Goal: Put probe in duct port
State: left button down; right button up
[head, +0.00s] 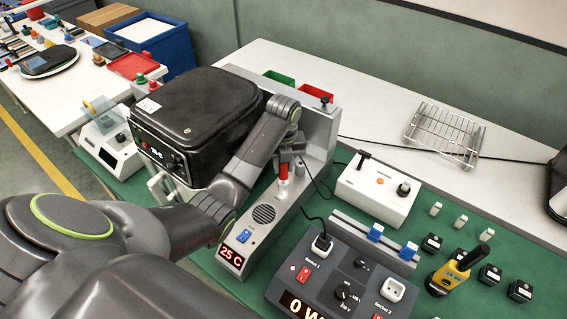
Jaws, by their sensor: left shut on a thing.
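My left gripper (287,160) points down over the grey duct unit and is shut on a probe with a red handle (284,173). The duct unit (254,238) has a round grille, a blue switch and a red display reading 25 C. The probe's lower end meets a light collar on top of the unit; I cannot tell how deep it sits or whether it is in the port. A thin dark cable runs near the probe. My left arm covers part of the unit's left side. My right gripper is not in view.
A black fryer-like box (195,115) stands left of the arm. A white box with a knob (375,190) and a dark power meter (340,275) stand to the right. A wire rack (444,132) lies at the back.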

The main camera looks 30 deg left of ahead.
pick_arm(q)
jog(key=shift+f+b, duration=0.5)
jog(key=shift+f, duration=0.7)
jog(key=c, duration=1.1)
grip_release()
jog(key=shift+r, duration=0.15)
jog(key=shift+r+p, duration=1.35)
jog(key=shift+r, duration=1.55)
jog(key=shift+r, duration=0.1)
